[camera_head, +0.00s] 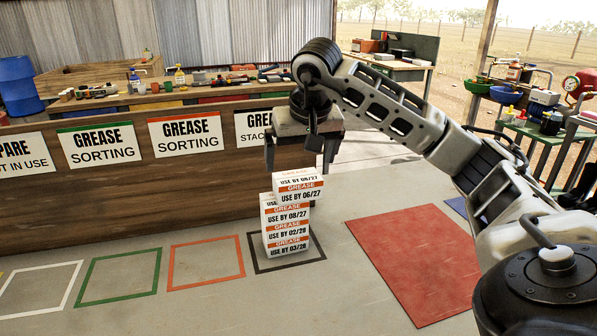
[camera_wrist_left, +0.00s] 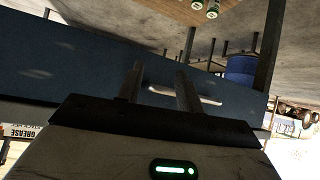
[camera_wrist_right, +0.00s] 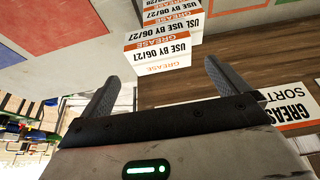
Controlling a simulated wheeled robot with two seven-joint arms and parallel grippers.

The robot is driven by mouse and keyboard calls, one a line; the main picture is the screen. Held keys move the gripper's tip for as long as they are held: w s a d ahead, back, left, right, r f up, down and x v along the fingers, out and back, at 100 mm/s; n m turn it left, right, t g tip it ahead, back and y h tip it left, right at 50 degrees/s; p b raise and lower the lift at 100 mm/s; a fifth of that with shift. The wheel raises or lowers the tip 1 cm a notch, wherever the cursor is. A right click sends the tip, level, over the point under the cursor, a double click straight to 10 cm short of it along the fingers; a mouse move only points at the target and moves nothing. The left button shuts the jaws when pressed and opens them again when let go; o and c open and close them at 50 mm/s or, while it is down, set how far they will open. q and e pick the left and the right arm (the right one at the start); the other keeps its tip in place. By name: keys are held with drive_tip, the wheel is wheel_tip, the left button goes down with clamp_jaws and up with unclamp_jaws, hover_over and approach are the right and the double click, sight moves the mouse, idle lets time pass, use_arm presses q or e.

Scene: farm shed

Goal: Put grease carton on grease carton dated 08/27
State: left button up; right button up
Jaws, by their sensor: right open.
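White and orange grease cartons stand stacked in the black-outlined square. The top carton (camera_head: 300,195) is labelled USE BY 06/27. It sits directly on the carton dated 08/27 (camera_head: 286,217), shifted a little to the right, and appears level. Below are cartons dated 02/28 (camera_head: 287,234) and 03/28 (camera_head: 287,247). My right gripper (camera_head: 298,168) is open and empty just above the top carton, fingers pointing down. The right wrist view shows the top carton (camera_wrist_right: 172,50) beyond the spread fingertips. My left gripper (camera_wrist_left: 160,70) is open and empty, away from the stack.
A wooden counter (camera_head: 190,195) with grease signs stands behind the stack. Empty white, green (camera_head: 120,276) and orange (camera_head: 206,263) floor squares lie to the left. A red floor area (camera_head: 420,255) is clear at right. A blue barrel (camera_head: 18,85) stands far left.

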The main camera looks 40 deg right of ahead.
drive_tip(key=v, duration=0.5)
idle(0.5)
